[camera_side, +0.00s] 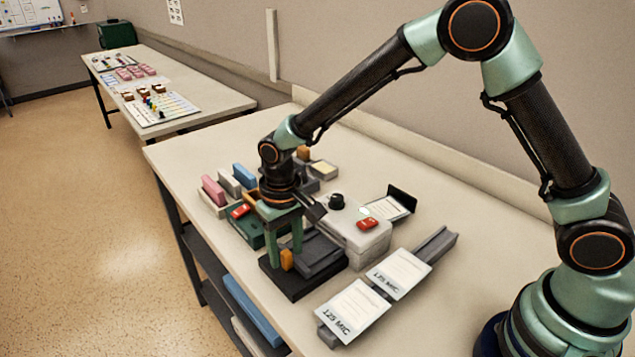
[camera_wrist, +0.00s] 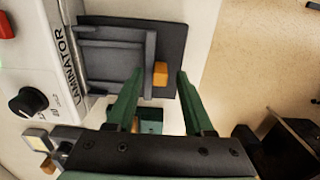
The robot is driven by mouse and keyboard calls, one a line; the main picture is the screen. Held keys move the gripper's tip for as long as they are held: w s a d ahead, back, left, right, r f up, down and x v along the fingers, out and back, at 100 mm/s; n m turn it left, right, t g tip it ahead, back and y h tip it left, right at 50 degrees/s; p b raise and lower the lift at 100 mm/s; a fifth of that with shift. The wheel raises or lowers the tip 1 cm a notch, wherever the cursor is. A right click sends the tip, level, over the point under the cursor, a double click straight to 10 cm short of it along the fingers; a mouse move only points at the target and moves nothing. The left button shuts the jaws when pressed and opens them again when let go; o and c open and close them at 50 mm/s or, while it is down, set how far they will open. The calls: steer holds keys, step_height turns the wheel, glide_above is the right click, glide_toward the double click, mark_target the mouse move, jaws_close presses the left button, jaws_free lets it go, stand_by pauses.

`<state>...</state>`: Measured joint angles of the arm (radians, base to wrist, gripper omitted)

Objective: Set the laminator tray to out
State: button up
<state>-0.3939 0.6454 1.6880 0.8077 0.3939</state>
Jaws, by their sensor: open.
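The white laminator (camera_side: 345,235) stands mid-table with a black dial (camera_side: 336,201) and a red block (camera_side: 368,224) on top; its label shows in the wrist view (camera_wrist: 68,65). Its dark grey tray (camera_wrist: 115,55) lies on a black base (camera_wrist: 172,35), close to the laminator's side; the tray also shows in the side view (camera_side: 318,252). An orange tab (camera_wrist: 160,74) stands at the tray's outer edge. My gripper (camera_wrist: 158,80) is open, pointing down, its green fingers on either side of the tab in the picture. I cannot tell whether they touch it.
Pouches marked 125 MIC (camera_side: 352,310) lie on a grey rail at the front. A green box (camera_side: 240,229) and pink (camera_side: 213,190) and blue (camera_side: 244,176) blocks stand left of my gripper. A black stand with paper (camera_side: 390,207) is behind the laminator.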

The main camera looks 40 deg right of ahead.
steer(key=shift+c, duration=0.3)
jaws_close()
steer(key=shift+a, duration=0.1)
stand_by(1.0)
